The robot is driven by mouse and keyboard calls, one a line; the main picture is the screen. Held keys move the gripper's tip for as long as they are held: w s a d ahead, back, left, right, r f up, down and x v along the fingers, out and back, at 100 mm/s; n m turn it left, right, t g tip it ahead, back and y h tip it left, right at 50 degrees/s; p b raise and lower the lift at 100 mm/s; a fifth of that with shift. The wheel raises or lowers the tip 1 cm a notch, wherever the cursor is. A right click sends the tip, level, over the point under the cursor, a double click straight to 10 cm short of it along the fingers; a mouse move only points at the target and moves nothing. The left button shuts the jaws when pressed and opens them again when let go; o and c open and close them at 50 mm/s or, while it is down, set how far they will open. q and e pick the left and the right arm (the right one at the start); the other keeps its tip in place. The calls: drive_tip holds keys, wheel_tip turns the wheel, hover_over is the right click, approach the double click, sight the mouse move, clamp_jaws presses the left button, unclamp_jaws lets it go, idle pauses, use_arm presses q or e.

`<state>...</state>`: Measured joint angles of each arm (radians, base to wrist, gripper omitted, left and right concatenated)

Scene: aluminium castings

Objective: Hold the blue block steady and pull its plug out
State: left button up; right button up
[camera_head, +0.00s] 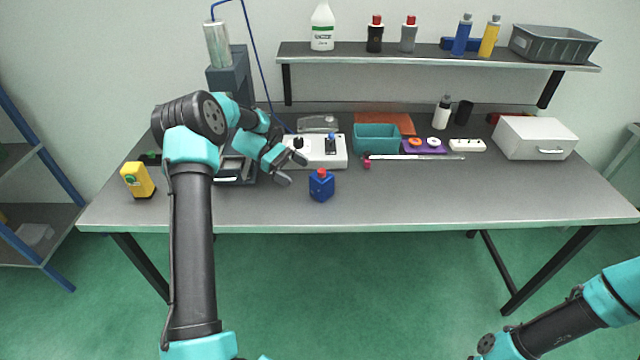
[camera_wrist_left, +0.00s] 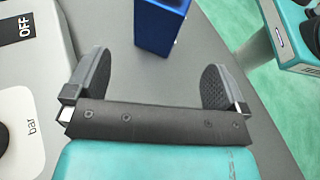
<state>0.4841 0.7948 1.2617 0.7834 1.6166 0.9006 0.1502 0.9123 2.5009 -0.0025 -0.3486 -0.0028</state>
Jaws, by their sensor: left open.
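The blue block (camera_head: 321,188) stands upright near the front middle of the table, with a red plug (camera_head: 321,173) in its top. My left gripper (camera_head: 293,170) is open and empty, a little left of the block and apart from it. In the left wrist view, the block (camera_wrist_left: 160,25) shows at the top, beyond and between the two spread fingers of the left gripper (camera_wrist_left: 158,80); its plug is out of that view. My right arm shows at the lower right of the head view, but its gripper is not in view.
A white panel with knobs (camera_head: 326,160) lies just behind the block. A teal bin (camera_head: 376,139), a thin rod (camera_head: 420,157) and a white box (camera_head: 535,138) are to the right. A yellow device (camera_head: 138,180) stands at left. The front right table is clear.

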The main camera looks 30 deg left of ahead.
sight(318, 185)
use_arm(q)
drive_tip(key=shift+x, duration=4.55)
drive_tip(key=shift+c, duration=0.3)
drive_tip(key=c, duration=1.2)
drive_tip(key=shift+o, duration=0.2)
